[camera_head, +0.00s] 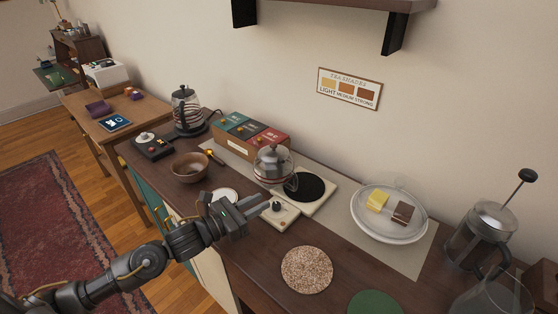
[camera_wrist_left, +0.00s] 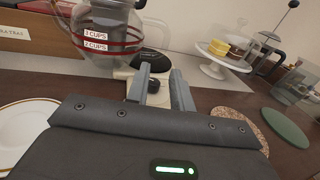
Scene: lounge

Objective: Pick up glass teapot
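The glass teapot (camera_head: 272,168) is a round clear pot with red bands, standing on the counter in front of the tea box. My right gripper is in neither view.
A warmer with a knob (camera_head: 279,209) and black plate (camera_head: 309,187) is beside the teapot. A wooden bowl (camera_head: 189,168), kettle (camera_head: 188,112), tea box (camera_head: 236,146), cake stand (camera_head: 388,226), French press (camera_head: 476,241) and cork mat (camera_head: 307,270) also occupy the counter.

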